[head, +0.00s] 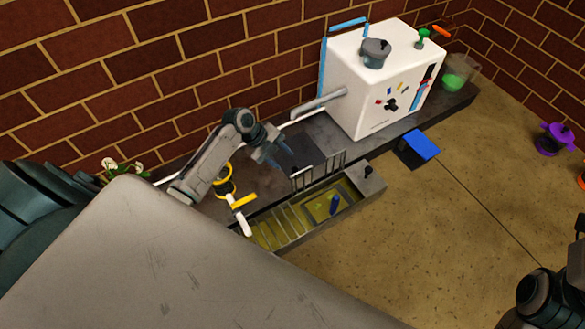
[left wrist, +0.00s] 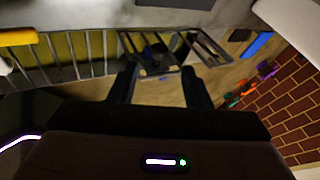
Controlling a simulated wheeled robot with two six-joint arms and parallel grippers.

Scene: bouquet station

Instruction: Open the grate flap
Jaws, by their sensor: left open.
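The grate flap (head: 318,171) shows as a set of dark bars standing up from the edge of a sunken trough (head: 372,186) in the head view. It also shows in the left wrist view (left wrist: 186,47), as a tilted barred frame just beyond my fingertips. My left gripper (head: 272,156) is open, with nothing between its fingers, up and to the left of the flap. In the left wrist view its two fingers (left wrist: 161,76) point at the flap; I cannot tell whether they touch it. My right gripper is out of view; only dark parts of the right arm show.
Fixed grate bars (head: 285,220) cover the trough's near part; a blue object (head: 334,205) lies in its open part. A white box (head: 370,85) stands behind on the dark counter. A yellow-and-black ring-shaped object (head: 224,181) is beside my left arm.

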